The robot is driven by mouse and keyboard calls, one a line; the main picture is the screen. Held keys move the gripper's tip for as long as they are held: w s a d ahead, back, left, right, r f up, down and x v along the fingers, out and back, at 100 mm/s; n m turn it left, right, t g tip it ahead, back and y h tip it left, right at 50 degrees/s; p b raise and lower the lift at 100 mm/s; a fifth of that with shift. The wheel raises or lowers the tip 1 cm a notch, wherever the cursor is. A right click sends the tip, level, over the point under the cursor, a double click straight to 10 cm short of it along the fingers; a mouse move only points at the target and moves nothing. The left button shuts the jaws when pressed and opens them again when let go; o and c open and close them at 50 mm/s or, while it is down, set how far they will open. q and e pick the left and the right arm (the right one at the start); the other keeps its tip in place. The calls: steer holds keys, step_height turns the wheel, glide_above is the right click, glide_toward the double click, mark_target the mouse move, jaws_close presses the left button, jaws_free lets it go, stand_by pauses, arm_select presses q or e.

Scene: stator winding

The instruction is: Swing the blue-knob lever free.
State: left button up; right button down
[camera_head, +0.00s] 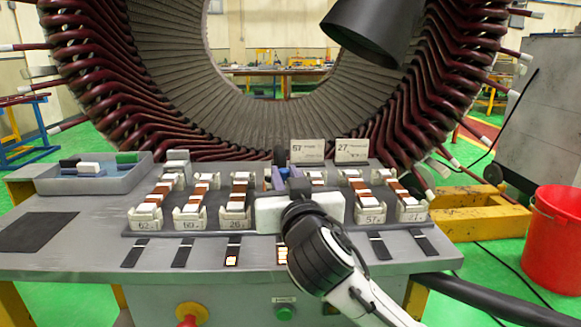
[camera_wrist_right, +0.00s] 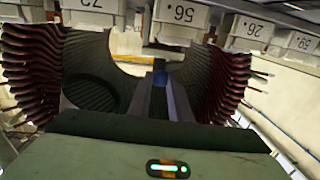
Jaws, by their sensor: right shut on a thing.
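The lever's arm is mostly hidden behind the gripper's white body. My left gripper is in neither view.
Numbered holders with copper-brown parts (camera_head: 238,196) stand on both sides of the gripper. Two white number cards (camera_head: 307,150) stand close behind it. A grey tray (camera_head: 95,183) lies at the left, and the large stator (camera_head: 105,85) rises behind. A red bucket (camera_head: 553,240) stands right.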

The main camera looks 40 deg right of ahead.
mark_target(267, 181)
steer(key=shift+w+a+m+g+h, duration=0.1)
steer(key=shift+a+m+g+h, duration=0.65)
steer(key=shift+h, duration=0.45)
steer(key=m+g+h, duration=0.1)
steer(key=a+m+g+h+b, duration=0.1)
steer(key=m+h, duration=0.1)
steer(key=shift+w+f+g, duration=0.15)
steer(key=shift+g, duration=0.2)
steer(key=m+g+h, duration=0.1)
steer(key=a+m+g+h+b, duration=0.1)
steer(key=g, duration=0.1)
steer(key=shift+w, duration=0.2)
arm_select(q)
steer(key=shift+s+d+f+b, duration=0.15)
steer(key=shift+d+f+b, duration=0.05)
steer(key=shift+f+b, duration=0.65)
arm_select(e)
steer(key=m+g, duration=0.1)
steer(key=g+h, duration=0.1)
steer(key=m+g+h, duration=0.1)
steer(key=shift+w+a+m, duration=0.25)
steer(key=shift+a+m, duration=0.1)
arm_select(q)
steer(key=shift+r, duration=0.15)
arm_select(e)
steer(key=shift+g, duration=0.3)
